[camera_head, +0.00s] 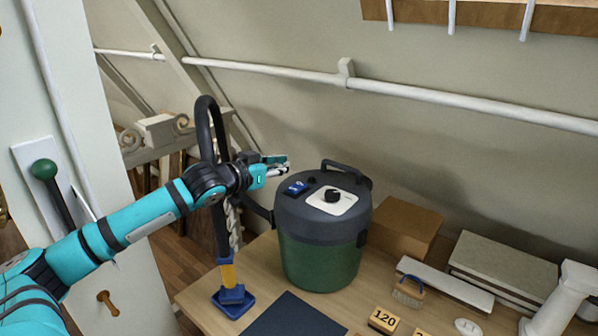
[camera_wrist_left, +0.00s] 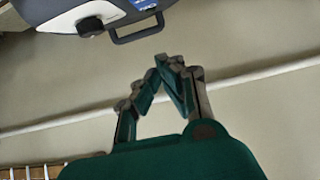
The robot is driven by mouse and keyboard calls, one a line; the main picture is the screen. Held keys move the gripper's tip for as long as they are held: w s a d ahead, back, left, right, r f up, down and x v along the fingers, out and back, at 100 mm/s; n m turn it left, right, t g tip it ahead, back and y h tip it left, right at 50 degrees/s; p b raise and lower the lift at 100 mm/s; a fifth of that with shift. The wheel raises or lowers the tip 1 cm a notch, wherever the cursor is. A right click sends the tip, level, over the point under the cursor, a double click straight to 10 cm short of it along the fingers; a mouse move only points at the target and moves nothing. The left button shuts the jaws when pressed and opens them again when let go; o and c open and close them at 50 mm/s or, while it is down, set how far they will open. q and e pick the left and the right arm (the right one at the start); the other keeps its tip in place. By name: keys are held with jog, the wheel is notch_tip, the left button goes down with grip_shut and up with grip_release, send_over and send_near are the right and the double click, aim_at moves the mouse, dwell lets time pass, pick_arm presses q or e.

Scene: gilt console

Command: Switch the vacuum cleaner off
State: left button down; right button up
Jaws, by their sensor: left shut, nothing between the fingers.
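The vacuum cleaner (camera_head: 318,262) is a green drum with a dark grey lid, upright on the wooden table. On its lid are a blue switch (camera_head: 295,188) with white marks and a black knob (camera_head: 333,196) on a white plate. I cannot tell the switch's position. My left gripper (camera_head: 279,164) is shut and empty, just behind and left of the blue switch in the head view, apart from it. In the left wrist view the gripper (camera_wrist_left: 170,68) points toward the wall; the blue switch (camera_wrist_left: 145,4) and the knob (camera_wrist_left: 90,25) show at the top edge. My right gripper is out of view.
A black hose (camera_head: 203,125) loops up left of the drum, behind my left arm, near a blue-and-yellow nozzle (camera_head: 232,295). A cardboard box (camera_head: 405,228), brush (camera_head: 408,291) and number blocks (camera_head: 383,319) lie to the right. A green-knobbed lever (camera_head: 44,169) is on the left.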

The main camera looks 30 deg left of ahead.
pick_arm(q)
jog(key=p, duration=0.3)
send_over(300, 186)
jog(key=shift+w+f, duration=0.1)
jog(key=shift+f, duration=0.55)
notch_tip(300, 186, down, 3)
jog(key=shift+a+r+p, duration=0.1)
jog(key=shift+r+p, duration=0.05)
jog(key=shift+p, duration=0.35)
jog(key=shift+f, duration=0.8)
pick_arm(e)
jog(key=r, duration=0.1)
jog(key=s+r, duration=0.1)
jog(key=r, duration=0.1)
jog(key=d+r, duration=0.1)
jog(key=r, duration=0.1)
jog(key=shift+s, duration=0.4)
pick_arm(q)
jog(key=shift+f, duration=0.1)
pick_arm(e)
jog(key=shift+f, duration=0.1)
